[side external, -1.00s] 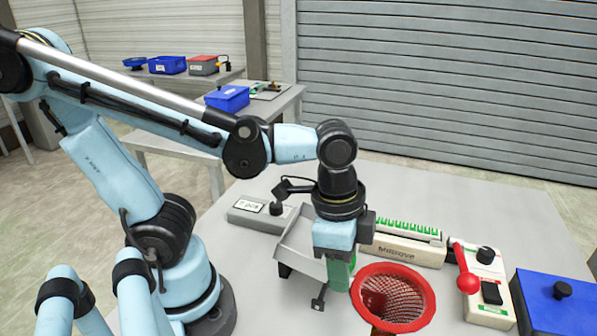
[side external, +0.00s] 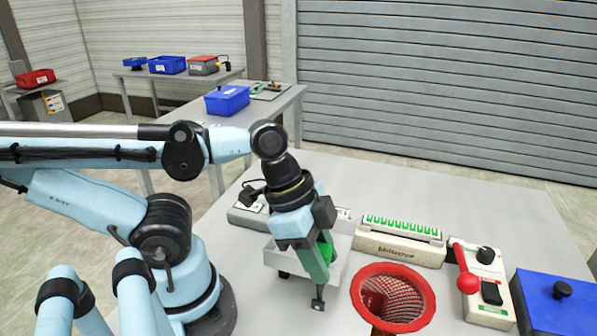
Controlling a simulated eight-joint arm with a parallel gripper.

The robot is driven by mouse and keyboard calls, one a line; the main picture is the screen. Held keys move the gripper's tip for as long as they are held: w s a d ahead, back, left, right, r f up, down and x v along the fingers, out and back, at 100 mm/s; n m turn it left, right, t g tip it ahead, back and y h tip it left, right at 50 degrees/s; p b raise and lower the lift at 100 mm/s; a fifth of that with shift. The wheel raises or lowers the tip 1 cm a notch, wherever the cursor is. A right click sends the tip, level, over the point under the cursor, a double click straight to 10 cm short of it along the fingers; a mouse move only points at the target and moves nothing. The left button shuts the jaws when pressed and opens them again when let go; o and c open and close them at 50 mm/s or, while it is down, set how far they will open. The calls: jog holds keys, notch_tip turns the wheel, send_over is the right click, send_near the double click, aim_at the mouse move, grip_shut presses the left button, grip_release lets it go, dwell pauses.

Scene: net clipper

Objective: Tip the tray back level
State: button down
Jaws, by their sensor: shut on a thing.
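The pale grey tray (side external: 283,264) stands at the near left of the table, between my arm's base and the red-rimmed net. It looks close to level, with its walls showing around the gripper. My gripper (side external: 319,285) reaches down at a slant over the tray's right part, its green finger pointing down. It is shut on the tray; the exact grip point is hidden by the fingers. A small black piece shows just below the fingertips, at the tray's front right.
The red-rimmed net (side external: 392,299) is close on the right. Behind are a cream rack (side external: 400,242) with green pieces and a grey box (side external: 246,216). A lever unit with a red ball (side external: 468,283) and a blue box (side external: 555,300) stand farther right. The table's back is clear.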

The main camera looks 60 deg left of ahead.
jog(key=c, duration=0.8)
grip_release()
jog(key=shift+c, duration=0.2)
jog(key=shift+d, duration=0.1)
